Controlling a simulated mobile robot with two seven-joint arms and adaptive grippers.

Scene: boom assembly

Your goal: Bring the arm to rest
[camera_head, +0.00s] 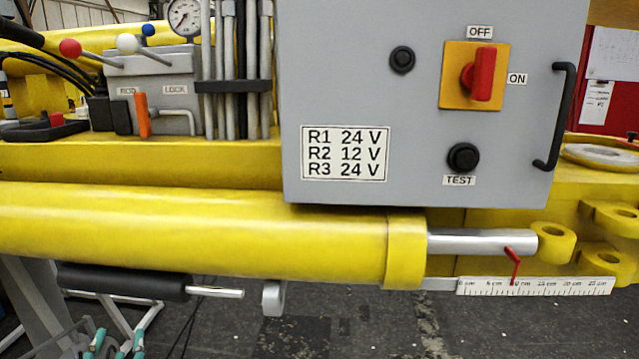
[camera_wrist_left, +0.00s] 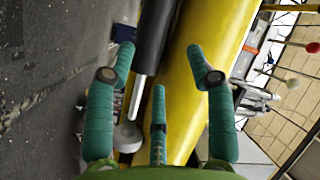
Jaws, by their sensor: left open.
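My left gripper (camera_head: 118,343) shows only its teal fingertips at the bottom left of the head view, low in front of the machine and below the black-and-silver strut. In the left wrist view my left gripper (camera_wrist_left: 160,65) has three teal fingers spread apart with nothing between them. Beyond them lie the yellow boom cylinder (camera_wrist_left: 200,85) and the black strut (camera_wrist_left: 153,35) with its silver rod and grey eye end. In the head view the yellow cylinder (camera_head: 200,225) spans the left and middle, with the strut (camera_head: 125,281) under it. My right gripper is not in view.
Levers with red and white knobs (camera_head: 128,44) and a gauge (camera_head: 185,18) are at the upper left. A ruler (camera_head: 535,286) lies below the silver rod. Dark floor below looks mostly open.

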